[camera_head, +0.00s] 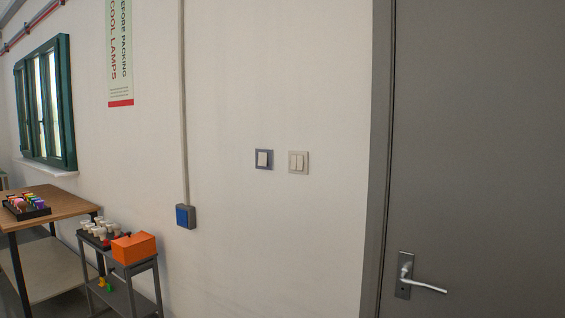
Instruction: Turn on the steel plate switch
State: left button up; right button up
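A switch with a dark blue-grey steel-like plate (257,166) and a single white rocker (263,159) is on the white wall, near the middle of the head view. Just right of it is a second switch with a pale plate and two rockers (299,162). The rocker's on or off position is too small to tell. Neither of my grippers shows in the view.
A grey door (470,150) with a lever handle (422,286) is at right. A conduit runs down to a blue box (185,216). A small grey stand with an orange box (134,248) and a wooden table (62,205) are at left. The wall below the switches is clear.

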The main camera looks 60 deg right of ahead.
aim_at(262, 157)
jog(key=z, duration=1.95)
